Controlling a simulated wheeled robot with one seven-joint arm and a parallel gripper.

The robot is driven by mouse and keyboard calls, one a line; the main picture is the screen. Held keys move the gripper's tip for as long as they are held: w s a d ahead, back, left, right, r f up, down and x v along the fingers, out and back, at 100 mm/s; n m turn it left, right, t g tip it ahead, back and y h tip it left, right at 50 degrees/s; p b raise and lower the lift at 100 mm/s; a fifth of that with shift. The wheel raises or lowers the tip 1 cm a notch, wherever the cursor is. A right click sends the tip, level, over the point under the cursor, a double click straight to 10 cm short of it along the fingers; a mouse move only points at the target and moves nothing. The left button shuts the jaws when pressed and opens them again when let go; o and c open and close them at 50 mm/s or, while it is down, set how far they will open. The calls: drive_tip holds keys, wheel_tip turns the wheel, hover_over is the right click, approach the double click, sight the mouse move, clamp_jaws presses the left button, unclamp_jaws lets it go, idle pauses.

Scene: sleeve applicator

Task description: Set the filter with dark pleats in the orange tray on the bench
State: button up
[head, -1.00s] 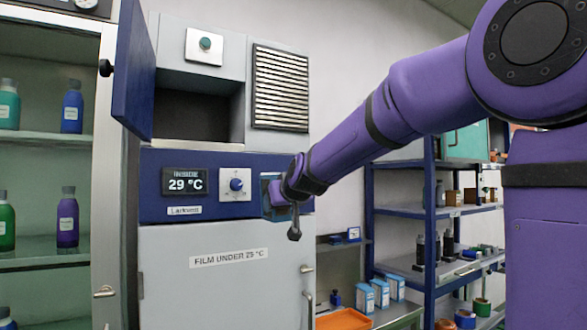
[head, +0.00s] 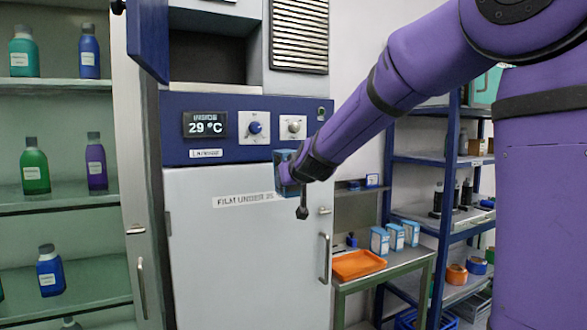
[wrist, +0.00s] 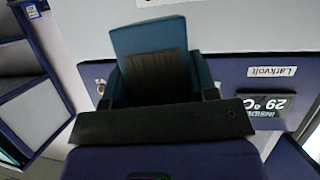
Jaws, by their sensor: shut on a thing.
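My gripper (head: 288,178) is shut on a filter (head: 282,158), held in front of the top right of the cabinet's grey door. In the wrist view the filter (wrist: 150,38) has a blue frame and dark pleats, and the two fingers of my gripper (wrist: 158,88) stand on either side of it. The filter's lower part is hidden there by the gripper. The orange tray (head: 358,266) lies on the bench (head: 408,269), lower and to the right of my gripper. The tray looks empty.
Several blue and white boxes (head: 380,241) stand along the back of the bench, behind and right of the tray. The cabinet (head: 250,260) has a protruding door handle (head: 325,258) beside the bench. A blue flap door (head: 147,35) hangs open above. Shelves with bottles (head: 35,168) stand left.

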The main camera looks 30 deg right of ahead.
drive_tip(key=w+a+f+m+h, duration=0.1)
drive_tip(key=a+f, duration=0.1)
drive_tip(key=f, duration=1.2)
drive_tip(key=w+a+f+m+h, duration=0.1)
drive_tip(key=a+f, duration=0.1)
drive_tip(key=f, duration=1.3)
drive_tip(key=shift+w+a, duration=0.15)
drive_tip(key=shift+a, duration=0.05)
drive_tip(key=shift+f, duration=0.15)
